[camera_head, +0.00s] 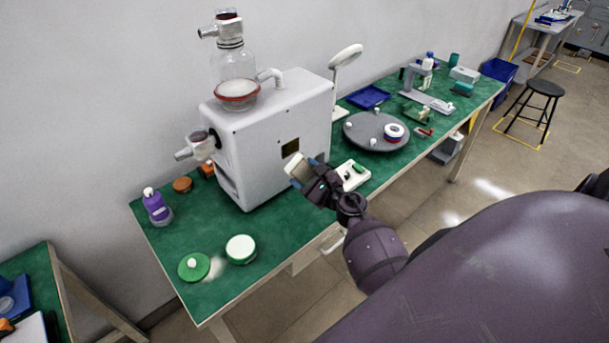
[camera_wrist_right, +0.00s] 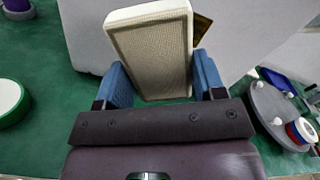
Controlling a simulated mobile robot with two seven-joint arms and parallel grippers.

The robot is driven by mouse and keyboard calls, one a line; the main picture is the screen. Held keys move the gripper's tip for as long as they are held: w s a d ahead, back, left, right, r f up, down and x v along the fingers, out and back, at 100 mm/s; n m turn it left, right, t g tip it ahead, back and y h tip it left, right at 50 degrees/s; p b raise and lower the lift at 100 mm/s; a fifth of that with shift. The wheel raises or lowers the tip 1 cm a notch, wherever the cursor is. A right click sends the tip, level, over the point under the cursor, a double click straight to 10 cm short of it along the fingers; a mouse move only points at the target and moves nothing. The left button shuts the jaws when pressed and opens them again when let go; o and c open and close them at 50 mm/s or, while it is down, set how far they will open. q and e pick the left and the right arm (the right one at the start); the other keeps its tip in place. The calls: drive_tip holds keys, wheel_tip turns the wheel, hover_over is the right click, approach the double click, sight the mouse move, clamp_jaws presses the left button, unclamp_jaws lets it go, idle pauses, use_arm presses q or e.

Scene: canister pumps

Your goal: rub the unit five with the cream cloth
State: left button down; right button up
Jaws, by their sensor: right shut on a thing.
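The cream cloth (camera_head: 298,168) looks like a flat, padded block with a woven face. My right gripper (camera_head: 314,184) is shut on it. In the right wrist view, the cloth (camera_wrist_right: 150,48) stands up between the blue fingers of the gripper (camera_wrist_right: 163,78). The white boxy pump with a glass jar on top (camera_head: 262,135) seems to be unit five; no number is readable. Its white face (camera_wrist_right: 100,28) is behind the cloth in the wrist view. The cloth overlaps the lower right of the pump in the head view; I cannot tell whether they touch. My left gripper is out of view.
The green-topped table (camera_head: 205,292) carries a purple bottle (camera_head: 155,205), a white-topped round tin (camera_head: 240,248) and a green lid (camera_head: 194,266) on the left. A grey round tray (camera_head: 365,140) and a blue tray (camera_head: 368,97) lie on the right.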

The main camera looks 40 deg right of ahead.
sight(301, 144)
drive_tip(key=shift+w+d, duration=0.1)
drive_tip(key=shift+w, duration=0.15)
drive_tip(key=shift+w+a, duration=0.15)
drive_tip(key=shift+w, duration=1.2)
drive_tip(key=shift+w+a, duration=0.15)
drive_tip(key=shift+w, duration=1.2)
drive_tip(key=shift+w+b, duration=0.65)
drive_tip(key=shift+w, duration=0.35)
drive_tip(key=shift+d+b, duration=0.85)
drive_tip(key=shift+d, duration=1.05)
drive_tip(key=shift+w+d+b, duration=0.15)
drive_tip(key=shift+d+b, duration=0.4)
drive_tip(key=shift+d, duration=0.45)
drive_tip(key=shift+w+d+b, duration=0.15)
drive_tip(key=shift+d+b, duration=0.35)
drive_tip(key=shift+d, duration=0.45)
